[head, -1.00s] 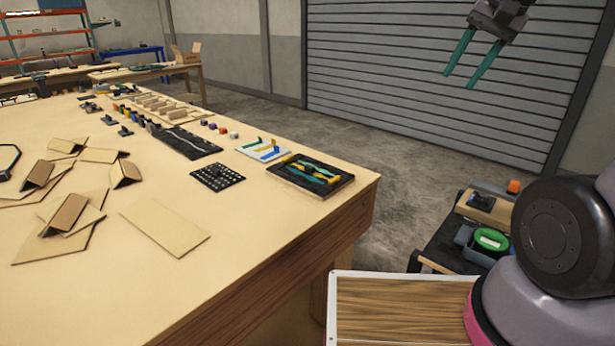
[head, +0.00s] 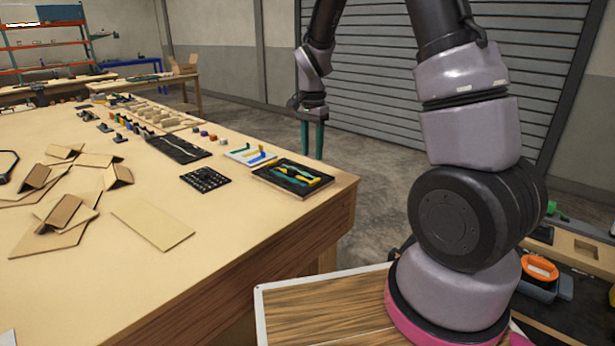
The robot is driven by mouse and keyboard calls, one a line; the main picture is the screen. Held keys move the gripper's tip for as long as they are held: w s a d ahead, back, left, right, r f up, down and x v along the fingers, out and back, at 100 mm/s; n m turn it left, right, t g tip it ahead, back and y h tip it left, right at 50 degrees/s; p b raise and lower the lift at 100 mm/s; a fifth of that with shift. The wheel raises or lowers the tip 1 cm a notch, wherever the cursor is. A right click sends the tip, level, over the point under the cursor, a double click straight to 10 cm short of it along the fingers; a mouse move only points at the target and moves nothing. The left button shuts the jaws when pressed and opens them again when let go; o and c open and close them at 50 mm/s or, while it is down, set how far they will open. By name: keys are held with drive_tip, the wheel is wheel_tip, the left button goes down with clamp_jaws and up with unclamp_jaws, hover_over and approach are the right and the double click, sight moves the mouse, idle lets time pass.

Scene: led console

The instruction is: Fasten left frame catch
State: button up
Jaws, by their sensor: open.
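My gripper (head: 312,157) hangs pointing down with its two teal fingers apart and nothing between them. In the picture it is just above and right of a black tray (head: 262,178) near the table's right edge; I cannot tell whether it is over the tabletop. The tray holds teal and yellow pieces. A white board (head: 237,154) with blue, yellow and green parts lies behind it to the left. A black dotted panel (head: 205,179) lies left of the tray. I cannot make out the left frame catch at this size.
The wooden table (head: 225,245) has bare room in front of the panel. Folded cardboard pieces (head: 62,212) and a flat sheet (head: 152,222) lie at left. A long black board (head: 178,148) and small blocks lie further back. A cart with an orange-ringed item (head: 541,267) stands at right.

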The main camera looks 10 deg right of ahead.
sight(312, 181)
wheel_tip(312, 181, down, 9)
drive_tip(key=shift+r, duration=0.2)
clamp_jaws()
